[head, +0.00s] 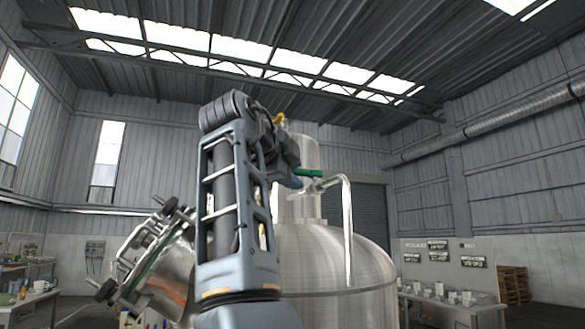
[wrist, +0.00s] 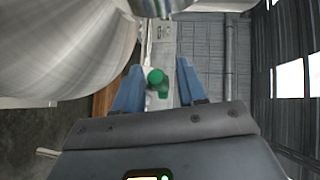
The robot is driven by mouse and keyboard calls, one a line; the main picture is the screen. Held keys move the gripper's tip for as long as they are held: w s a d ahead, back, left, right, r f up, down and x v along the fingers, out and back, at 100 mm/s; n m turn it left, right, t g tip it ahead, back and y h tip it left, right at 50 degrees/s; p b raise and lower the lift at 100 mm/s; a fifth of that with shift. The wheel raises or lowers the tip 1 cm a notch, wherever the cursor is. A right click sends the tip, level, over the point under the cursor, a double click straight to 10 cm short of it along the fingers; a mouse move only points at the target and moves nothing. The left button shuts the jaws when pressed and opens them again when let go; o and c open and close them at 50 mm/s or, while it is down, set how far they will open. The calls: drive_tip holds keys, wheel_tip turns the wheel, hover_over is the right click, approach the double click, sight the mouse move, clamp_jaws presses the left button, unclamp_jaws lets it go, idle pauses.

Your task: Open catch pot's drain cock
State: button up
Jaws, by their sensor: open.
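A green cock handle (head: 308,172) sits at the side of the narrow steel cylinder (head: 304,150) above the big domed steel tank (head: 335,265). A bent steel pipe (head: 348,215) runs from near the handle and turns down in front of the dome. My gripper (head: 295,181) is close beside the handle's left end. In the wrist view my gripper (wrist: 158,66) has its blue fingers spread. The green handle (wrist: 156,78) shows end-on between them, with clear gaps on both sides. Whether it touches anything is not visible. The cock's body is mostly hidden.
A tilted steel vessel with clamps (head: 165,265) stands left of my arm. A bench with small items (head: 450,303) and wooden pallets (head: 513,285) are at the right. The tank's curved wall (wrist: 60,45) is close on the wrist view's left; its right side looks freer.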

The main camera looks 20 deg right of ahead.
clamp_jaws()
idle(0.4)
